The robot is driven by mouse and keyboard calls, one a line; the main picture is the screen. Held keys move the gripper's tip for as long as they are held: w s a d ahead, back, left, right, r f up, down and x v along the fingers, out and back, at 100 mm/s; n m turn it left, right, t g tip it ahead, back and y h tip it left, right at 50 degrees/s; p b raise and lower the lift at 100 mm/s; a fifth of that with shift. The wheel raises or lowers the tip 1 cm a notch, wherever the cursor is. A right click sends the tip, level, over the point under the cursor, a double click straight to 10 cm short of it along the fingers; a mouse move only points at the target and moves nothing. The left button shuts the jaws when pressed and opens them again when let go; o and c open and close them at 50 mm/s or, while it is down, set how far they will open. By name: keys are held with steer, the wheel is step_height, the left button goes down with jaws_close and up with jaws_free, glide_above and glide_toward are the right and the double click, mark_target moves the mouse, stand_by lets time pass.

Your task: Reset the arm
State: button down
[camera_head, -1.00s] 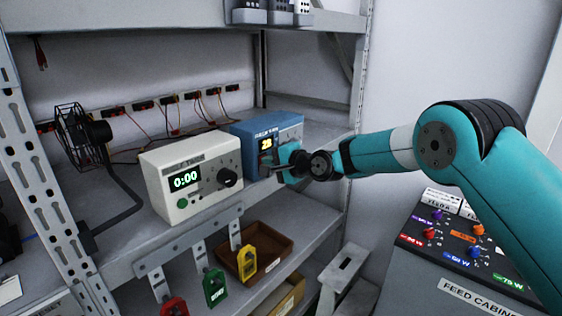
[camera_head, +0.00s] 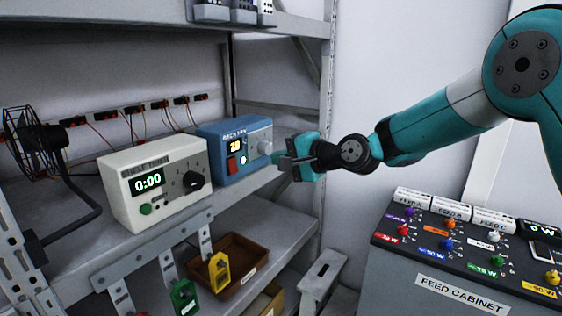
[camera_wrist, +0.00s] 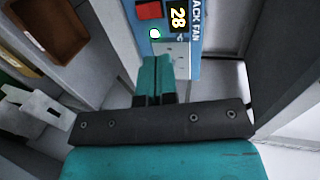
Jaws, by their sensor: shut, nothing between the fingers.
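My gripper (camera_head: 284,165) is at the end of my teal arm, in front of and just right of the blue rack fan box (camera_head: 222,165). In the wrist view my gripper (camera_wrist: 157,62) has its fingers together, with nothing between them. The blue box (camera_wrist: 182,50) is beyond the fingertips there, with a red switch, a lit green-white button and a display that reads 28.
A cream shelf timer (camera_head: 155,187) reading 0:00 stands left of the blue box. Below are a brown tray (camera_head: 240,282) and coloured tags hanging from the shelf edge. A feed cabinet (camera_head: 450,290) with coloured knobs stands at the right. A step stool (camera_head: 322,275) is below my gripper.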

steer(key=s+d+n+g+h, duration=0.2)
steer(key=s+d+n, duration=0.2)
steer(key=s, duration=0.8)
steer(key=s+d+f+n+g+h, duration=0.1)
steer(key=s+d+n+g+h, duration=0.2)
steer(key=s, duration=1)
steer(key=s+d+f+n+g+h, duration=0.1)
steer(key=s+d+n+g+h, duration=0.2)
steer(key=s+d+n, duration=0.4)
steer(key=s+d, duration=0.1)
steer(key=s, duration=0.4)
steer(key=shift+s+d+f, duration=0.25)
steer(key=shift+s+d, duration=0.05)
steer(key=shift+d, duration=0.1)
